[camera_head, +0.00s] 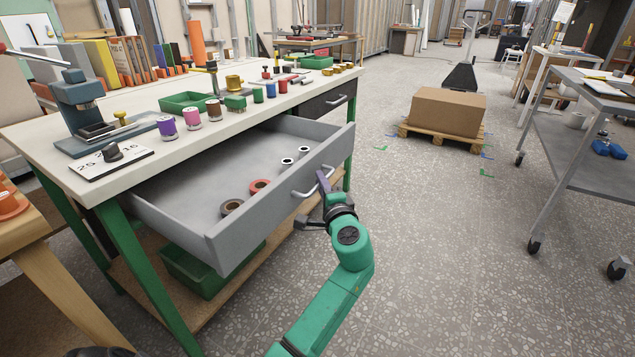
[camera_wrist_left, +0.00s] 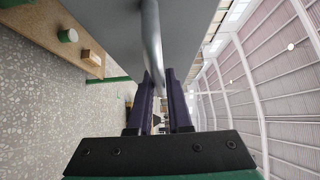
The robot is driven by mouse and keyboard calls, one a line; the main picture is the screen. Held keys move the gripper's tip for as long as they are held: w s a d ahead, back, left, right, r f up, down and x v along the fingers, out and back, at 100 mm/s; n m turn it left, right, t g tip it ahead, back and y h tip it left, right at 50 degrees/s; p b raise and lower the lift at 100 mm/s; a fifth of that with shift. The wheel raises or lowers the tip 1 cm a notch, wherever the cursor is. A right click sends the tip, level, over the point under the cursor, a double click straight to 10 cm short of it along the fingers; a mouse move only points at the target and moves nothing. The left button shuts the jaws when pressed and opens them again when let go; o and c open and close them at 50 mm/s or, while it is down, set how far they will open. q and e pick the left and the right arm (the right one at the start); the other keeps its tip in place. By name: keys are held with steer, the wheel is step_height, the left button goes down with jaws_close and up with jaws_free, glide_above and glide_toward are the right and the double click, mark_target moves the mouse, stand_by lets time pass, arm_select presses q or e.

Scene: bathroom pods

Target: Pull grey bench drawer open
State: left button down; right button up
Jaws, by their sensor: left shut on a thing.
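The grey bench drawer (camera_head: 253,234) is pulled well out from under the white bench top (camera_head: 128,174). In the left wrist view the handle (camera_wrist_left: 152,40) runs down between the fingertips of the gripper (camera_wrist_left: 160,74), against the grey drawer front (camera_wrist_left: 188,30). My right gripper is not in view.
A dark second drawer (camera_head: 328,99) sits farther along the bench, shut. A green bin (camera_head: 205,275) stands on the lower shelf. A cardboard box (camera_head: 447,111) on a pallet and a grey cart (camera_head: 570,140) stand to the right. Floor between is clear.

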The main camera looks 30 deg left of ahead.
arm_select(q)
steer(key=c, duration=0.8)
jaws_free()
steer(key=shift+c, duration=0.2)
steer(key=v, duration=1.4)
steer(key=shift+s+d, duration=0.2)
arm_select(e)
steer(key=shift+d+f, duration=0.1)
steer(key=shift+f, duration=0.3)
